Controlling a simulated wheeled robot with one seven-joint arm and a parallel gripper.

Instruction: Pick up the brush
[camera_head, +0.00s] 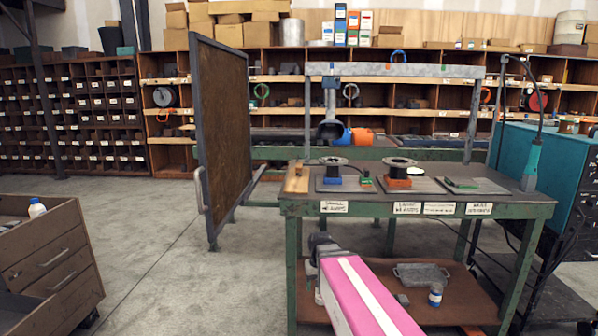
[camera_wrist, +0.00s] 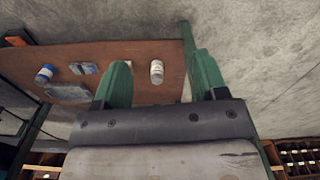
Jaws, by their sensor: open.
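I cannot pick out a brush for certain. A narrow light-wood piece (camera_head: 297,179) lies at the left end of the green-legged workbench (camera_head: 420,205) and could be the brush; no bristles can be made out. In the head view, my arm reaches toward the bench front, and its dark wrist (camera_head: 322,246) is below the bench top's front edge; the fingers are hidden there. In the wrist view, my gripper (camera_wrist: 158,66) has its two green fingers wide apart with nothing held. It is above the brown lower shelf (camera_wrist: 130,55), with a pale can (camera_wrist: 157,71) beyond the gap.
Flanged pipe pieces (camera_head: 333,170) (camera_head: 398,172) stand on plates on the bench top. The lower shelf holds a grey tray (camera_head: 421,274) and a blue-and-white bottle (camera_head: 435,294). A framed brown panel (camera_head: 222,135) stands left of the bench. Floor (camera_head: 170,240) is clear there.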

